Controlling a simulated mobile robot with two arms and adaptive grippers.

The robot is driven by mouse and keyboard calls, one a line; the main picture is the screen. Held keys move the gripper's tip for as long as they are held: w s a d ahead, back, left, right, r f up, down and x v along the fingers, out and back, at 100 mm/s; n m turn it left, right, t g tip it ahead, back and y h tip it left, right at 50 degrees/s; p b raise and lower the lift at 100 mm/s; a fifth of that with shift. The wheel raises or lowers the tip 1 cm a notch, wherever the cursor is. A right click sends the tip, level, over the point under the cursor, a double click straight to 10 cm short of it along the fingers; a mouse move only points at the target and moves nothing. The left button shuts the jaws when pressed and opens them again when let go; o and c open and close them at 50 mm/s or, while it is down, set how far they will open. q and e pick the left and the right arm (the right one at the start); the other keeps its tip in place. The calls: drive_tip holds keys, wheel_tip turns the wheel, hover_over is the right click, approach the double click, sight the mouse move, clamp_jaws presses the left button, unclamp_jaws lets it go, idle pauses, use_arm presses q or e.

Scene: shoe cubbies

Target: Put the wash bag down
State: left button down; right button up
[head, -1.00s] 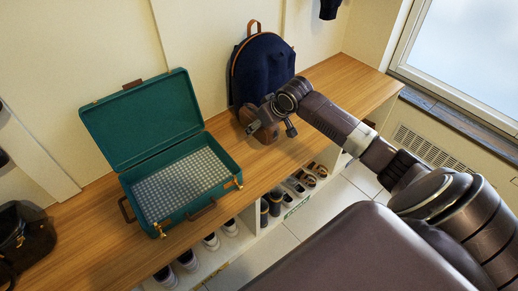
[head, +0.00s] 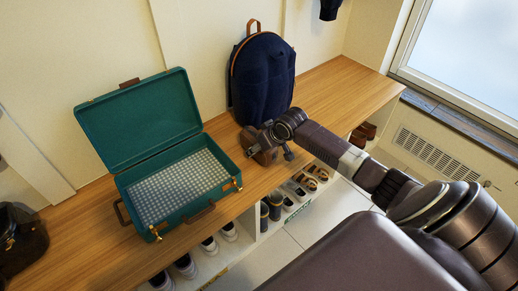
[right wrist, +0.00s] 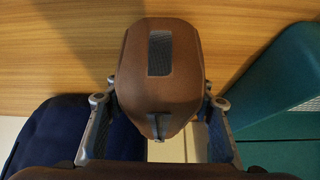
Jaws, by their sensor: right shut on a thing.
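The wash bag (right wrist: 160,80) is brown with a dark mesh patch and a zip. My right gripper (head: 264,141) is shut on it, with one finger on each side in the right wrist view. In the head view the wash bag (head: 265,156) shows partly behind the gripper, over the wooden bench in front of the navy backpack. I cannot tell whether its underside touches the bench. My left gripper is not in view.
An open teal case (head: 183,190) stands on the bench (head: 335,85) to the left. The navy backpack (head: 262,80) leans on the wall behind. A dark bag (head: 25,240) is at far left. Shoes (head: 300,190) fill cubbies below. The bench is clear to the right.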

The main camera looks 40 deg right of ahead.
drive_tip(key=o, duration=1.3)
drive_tip(key=shift+f, duration=0.15)
drive_tip(key=shift+c, duration=0.2)
